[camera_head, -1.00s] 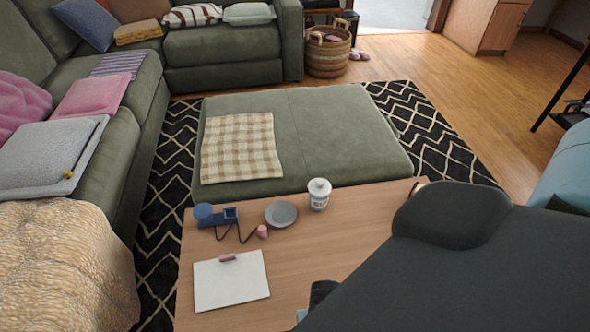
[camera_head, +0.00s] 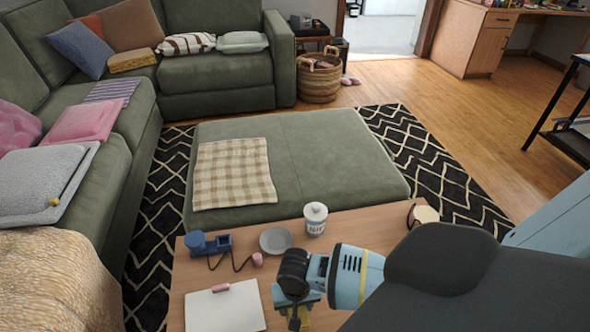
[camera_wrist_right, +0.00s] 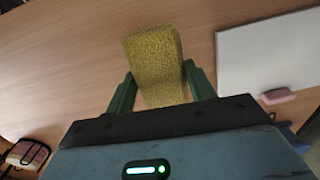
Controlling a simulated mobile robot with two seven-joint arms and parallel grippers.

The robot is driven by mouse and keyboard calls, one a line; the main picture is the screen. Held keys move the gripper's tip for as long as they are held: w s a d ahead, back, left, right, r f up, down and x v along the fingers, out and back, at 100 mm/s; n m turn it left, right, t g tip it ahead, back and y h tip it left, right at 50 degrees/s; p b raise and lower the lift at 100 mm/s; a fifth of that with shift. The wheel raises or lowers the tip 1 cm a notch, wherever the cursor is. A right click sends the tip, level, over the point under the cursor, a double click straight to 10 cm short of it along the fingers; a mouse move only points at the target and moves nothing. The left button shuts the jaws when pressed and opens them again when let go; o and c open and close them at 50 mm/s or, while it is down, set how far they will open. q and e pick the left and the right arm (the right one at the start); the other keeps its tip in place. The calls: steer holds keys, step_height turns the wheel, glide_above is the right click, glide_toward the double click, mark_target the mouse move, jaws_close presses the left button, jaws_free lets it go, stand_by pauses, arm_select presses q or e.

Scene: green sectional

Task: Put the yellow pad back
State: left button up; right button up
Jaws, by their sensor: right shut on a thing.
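The yellow pad (camera_wrist_right: 155,65) is a rough, sponge-like block. In the right wrist view it stands out between the two green fingers of my right gripper (camera_wrist_right: 158,88), which is shut on it. In the head view my right gripper (camera_head: 298,310) points down over the front of the wooden coffee table (camera_head: 350,225). Only a small yellow patch of the pad (camera_head: 304,321) shows under it there. I cannot tell whether the pad touches the table. My left gripper is not in view.
On the table are a white board (camera_head: 225,312) with a pink eraser (camera_head: 220,287), a blue device (camera_head: 208,243), a grey plate (camera_head: 275,240), a white jar (camera_head: 315,218) and a round-topped container (camera_head: 424,215). A green ottoman (camera_head: 330,165) stands behind; green sofas lie left and back.

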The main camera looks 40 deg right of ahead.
steer(key=shift+w+d+f, duration=0.1)
steer(key=shift+w+f, duration=0.15)
steer(key=shift+f, duration=0.1)
step_height(320, 180, down, 3)
steer(key=shift+b, duration=0.75)
steer(key=o, duration=0.8)
steer(key=shift+f, duration=0.1)
steer(key=shift+c, duration=0.2)
steer(key=shift+o, duration=0.6)
